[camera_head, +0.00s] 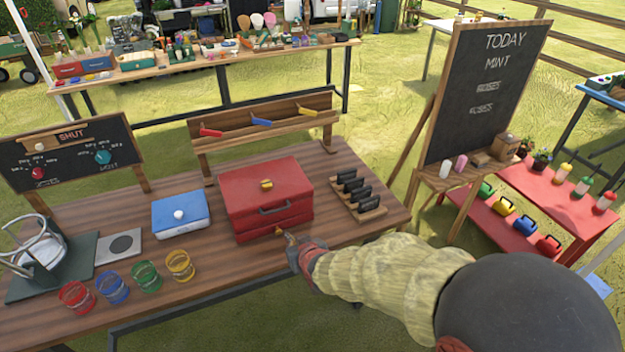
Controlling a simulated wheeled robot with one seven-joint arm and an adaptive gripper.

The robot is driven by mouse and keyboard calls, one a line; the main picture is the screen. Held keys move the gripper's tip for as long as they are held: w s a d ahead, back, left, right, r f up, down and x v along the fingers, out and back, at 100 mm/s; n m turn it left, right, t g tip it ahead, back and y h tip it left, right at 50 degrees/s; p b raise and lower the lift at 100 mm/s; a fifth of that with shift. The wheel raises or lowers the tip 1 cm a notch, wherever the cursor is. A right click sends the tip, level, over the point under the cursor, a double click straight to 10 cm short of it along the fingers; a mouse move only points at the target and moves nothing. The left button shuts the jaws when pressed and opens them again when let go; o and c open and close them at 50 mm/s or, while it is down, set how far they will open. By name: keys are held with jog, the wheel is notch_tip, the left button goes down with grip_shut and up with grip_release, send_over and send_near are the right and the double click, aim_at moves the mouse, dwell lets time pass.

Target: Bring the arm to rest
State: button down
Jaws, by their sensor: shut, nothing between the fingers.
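My gripper (287,236) is at the front edge of the wooden table, just in front of the lower right part of a red box (262,188). Its fingers look closed, and nothing shows between them. The fingertips are close to a small knob on the box's low drawer front; I cannot tell whether they touch it. My arm (390,275), in a knitted yellow sleeve, reaches in from the lower right.
A rack of black pieces (357,196) is right of the red box. A chalkboard (487,88) stands behind my arm. Open grass (260,325) lies in front of the table.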

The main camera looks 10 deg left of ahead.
jog(key=s+d+f+g+h, duration=0.3)
jog(key=s+d+f+g, duration=0.15)
jog(key=s+d, duration=0.5)
jog(key=s+d+r+m+h, duration=0.1)
jog(key=s+d+r+m, duration=0.1)
jog(key=s+d+r, duration=0.3)
jog(key=s+d+r+m+t+h, duration=0.1)
jog(key=s+d+r, duration=0.4)
jog(key=d+r, duration=0.5)
jog(key=s+d+r+m+h, duration=0.1)
jog(key=s+d+r+m, duration=0.2)
jog(key=s+d+r, duration=0.2)
jog(key=d+r, duration=0.3)
jog(key=d, duration=0.3)
jog(key=shift+s+r+m, duration=0.3)
jog(key=shift+s+m, duration=0.05)
jog(key=shift+m, duration=0.05)
jog(key=c, duration=2.6)
grip_release()
